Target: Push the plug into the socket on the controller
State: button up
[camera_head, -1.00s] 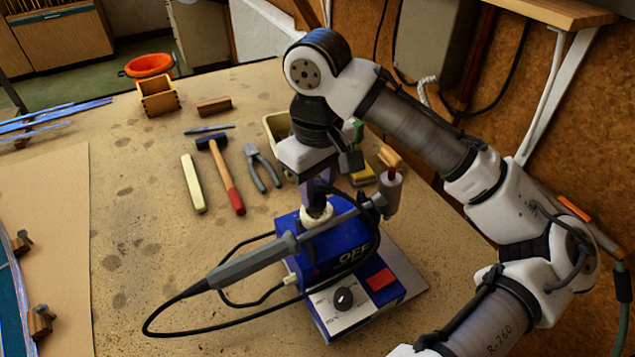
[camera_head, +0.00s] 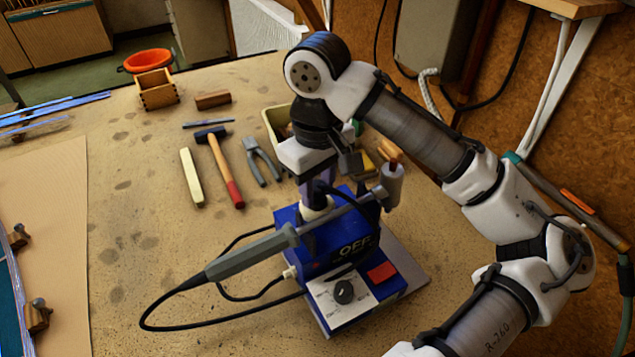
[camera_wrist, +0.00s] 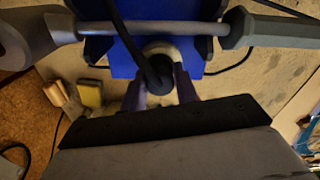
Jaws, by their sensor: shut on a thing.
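The blue controller (camera_head: 340,241) stands on the bench with its "OFF" display and a black knob facing the front. At its back is a pale round socket collar (camera_head: 314,212), which also shows in the wrist view (camera_wrist: 162,45). My gripper (camera_head: 318,192) points down behind the controller. In the wrist view its two purple fingers (camera_wrist: 160,90) are shut on the black plug (camera_wrist: 158,73), whose cable bends over it. The plug is at the collar; its tip is hidden, so how deep it sits cannot be told.
A soldering iron (camera_head: 245,255) lies across a holder on the controller, close to my gripper, with its cable looping left. A hammer (camera_head: 219,165), pliers (camera_head: 261,162) and a pale tub (camera_head: 272,118) lie behind.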

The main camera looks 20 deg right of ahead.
aim_at(318, 185)
jog(key=shift+f, duration=0.4)
jog(key=o, duration=1)
notch_tip(318, 185, up, 14)
jog(key=shift+f+b, duration=0.1)
jog(key=shift+b, duration=0.25)
